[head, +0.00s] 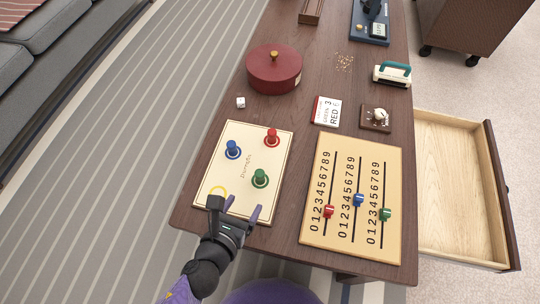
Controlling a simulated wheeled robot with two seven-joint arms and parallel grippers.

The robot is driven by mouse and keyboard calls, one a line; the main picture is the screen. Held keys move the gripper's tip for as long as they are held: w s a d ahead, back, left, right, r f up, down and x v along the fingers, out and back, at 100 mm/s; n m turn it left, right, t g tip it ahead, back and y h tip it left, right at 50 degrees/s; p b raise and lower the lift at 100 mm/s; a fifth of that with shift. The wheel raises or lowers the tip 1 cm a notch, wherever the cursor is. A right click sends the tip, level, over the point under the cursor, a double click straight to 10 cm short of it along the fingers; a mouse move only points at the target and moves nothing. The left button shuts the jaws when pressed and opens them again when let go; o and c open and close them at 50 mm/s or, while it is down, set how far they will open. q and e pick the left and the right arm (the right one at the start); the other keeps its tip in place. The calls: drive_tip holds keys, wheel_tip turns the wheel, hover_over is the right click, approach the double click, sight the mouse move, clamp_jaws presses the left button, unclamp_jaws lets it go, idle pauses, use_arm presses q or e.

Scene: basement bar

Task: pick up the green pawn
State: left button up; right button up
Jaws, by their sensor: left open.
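The green pawn (260,178) stands upright on the cream board (215,178), toward its right side. A blue pawn (233,149) and a red pawn (271,137) stand on the same board farther back. My left gripper (239,205) is open and empty at the board's front edge, in front of the green pawn and apart from it. My right gripper is not in view.
A slider board with numbers (312,233) lies to the right. Behind are a red round box (274,70), a die (240,102), a card (326,111) and a dial block (376,119). An open drawer (454,190) juts out right of the table.

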sight(258, 178)
use_arm(q)
drive_tip(key=w, duration=0.1)
drive_tip(key=w+d, duration=0.1)
drive_tip(key=w+m+b, duration=0.1)
drive_tip(key=shift+d+f, duration=0.35)
drive_tip(key=b+x, duration=0.3)
drive_tip(key=x, duration=0.3)
drive_tip(key=shift+w, duration=0.55)
drive_tip(key=shift+r, duration=0.1)
drive_tip(key=shift+c, duration=0.3)
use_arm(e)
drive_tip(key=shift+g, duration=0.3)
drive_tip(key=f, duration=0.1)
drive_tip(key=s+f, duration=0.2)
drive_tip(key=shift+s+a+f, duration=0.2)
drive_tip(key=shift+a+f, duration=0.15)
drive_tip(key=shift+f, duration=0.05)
use_arm(q)
clamp_jaws()
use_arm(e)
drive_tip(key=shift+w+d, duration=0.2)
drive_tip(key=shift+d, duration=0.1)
